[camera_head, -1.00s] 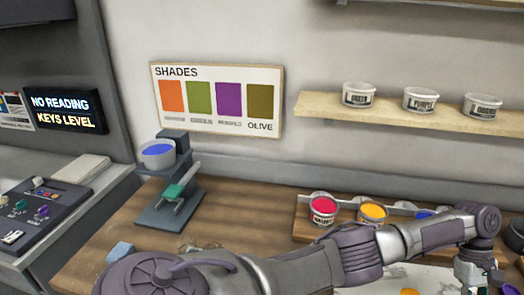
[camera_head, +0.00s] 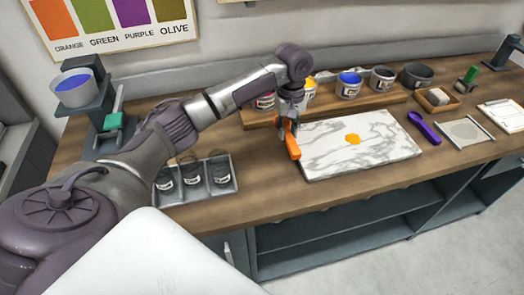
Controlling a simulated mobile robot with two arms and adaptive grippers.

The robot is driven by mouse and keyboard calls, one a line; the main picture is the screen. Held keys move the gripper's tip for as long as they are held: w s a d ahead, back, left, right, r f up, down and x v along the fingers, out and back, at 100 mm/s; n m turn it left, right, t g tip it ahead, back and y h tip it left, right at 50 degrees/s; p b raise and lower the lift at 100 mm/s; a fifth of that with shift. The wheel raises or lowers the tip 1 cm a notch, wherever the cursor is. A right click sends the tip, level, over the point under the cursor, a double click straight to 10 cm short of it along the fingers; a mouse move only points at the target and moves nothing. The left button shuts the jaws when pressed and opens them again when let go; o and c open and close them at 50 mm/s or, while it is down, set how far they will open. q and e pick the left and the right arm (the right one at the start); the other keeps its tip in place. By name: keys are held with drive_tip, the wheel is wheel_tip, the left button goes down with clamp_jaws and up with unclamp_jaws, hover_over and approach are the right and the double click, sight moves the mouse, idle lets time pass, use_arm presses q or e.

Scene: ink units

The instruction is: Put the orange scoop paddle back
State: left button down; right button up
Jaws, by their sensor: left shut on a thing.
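My left gripper (camera_head: 288,124) is shut on the orange scoop paddle (camera_head: 292,141), which hangs tilted with its orange end down, by the left edge of the white marble slab (camera_head: 320,165). Whether it touches the slab, I cannot tell. An orange blob of ink (camera_head: 352,139) lies on the slab. Behind my gripper, a wooden rack (camera_head: 375,97) holds several ink tubs, among them a blue one (camera_head: 349,84) and a dark one (camera_head: 382,78). A yellow tub (camera_head: 309,92) and a red tub (camera_head: 265,101) are partly hidden by my arm. My right gripper is out of view.
A purple scoop (camera_head: 424,128) lies right of the slab, beside a framed screen (camera_head: 465,133). A tray of dark jars (camera_head: 222,188) sits at the front left. A stand with a blue-filled cup (camera_head: 75,86) is at the far left. Bare wood lies left of the slab.

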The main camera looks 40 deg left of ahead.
use_arm(q)
drive_tip(key=p, duration=0.2)
hover_over(263, 162)
wheel_tip(263, 162, down, 4)
drive_tip(key=shift+w+d+r, duration=0.1)
drive_tip(key=shift+w+r, duration=0.05)
drive_tip(key=shift+r, duration=0.1)
drive_tip(key=shift+f, duration=0.15)
wheel_tip(263, 162, down, 4)
drive_tip(key=shift+f+p, duration=0.15)
drive_tip(key=shift+p, duration=0.2)
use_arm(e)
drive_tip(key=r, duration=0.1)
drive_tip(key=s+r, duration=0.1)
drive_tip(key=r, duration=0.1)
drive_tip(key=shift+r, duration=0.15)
use_arm(q)
drive_tip(key=c, duration=1)
unclamp_jaws()
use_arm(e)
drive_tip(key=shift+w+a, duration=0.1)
use_arm(q)
drive_tip(key=r, duration=0.4)
drive_tip(key=r+b, duration=0.1)
drive_tip(key=r, duration=0.7)
drive_tip(key=shift+a+b, duration=0.25)
drive_tip(key=shift+b, duration=0.1)
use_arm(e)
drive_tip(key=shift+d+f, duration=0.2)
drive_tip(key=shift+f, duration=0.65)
